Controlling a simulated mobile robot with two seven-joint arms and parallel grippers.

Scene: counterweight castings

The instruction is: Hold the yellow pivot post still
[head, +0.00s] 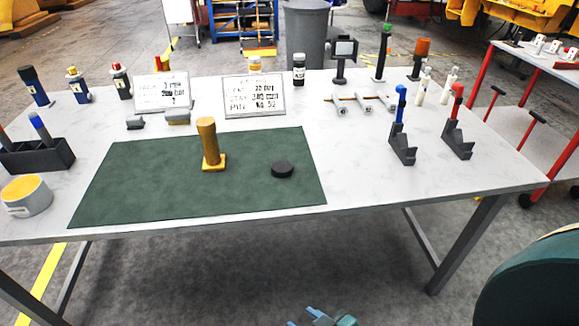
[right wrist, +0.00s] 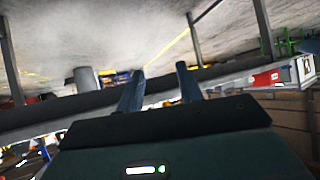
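The yellow pivot post (head: 208,142) stands upright on its square yellow base on the green mat (head: 130,192). No gripper touches it. A gripper, which looks like my right one (head: 303,317), shows only its blue fingertips and part of its body at the bottom edge of the head view, in front of and below the table. In the right wrist view my right gripper (right wrist: 160,70) has its two fingers apart with nothing between them. The post is not recognisable in that view. My left gripper is not in view.
A black disc (head: 282,169) lies right of the post on the mat. Blue and red handled dark brackets (head: 402,148) (head: 457,140) stand farther right. A yellow-and-white cup (head: 27,196) and a dark holder (head: 37,155) are at left. Signs (head: 253,95) stand behind. The mat's front is clear.

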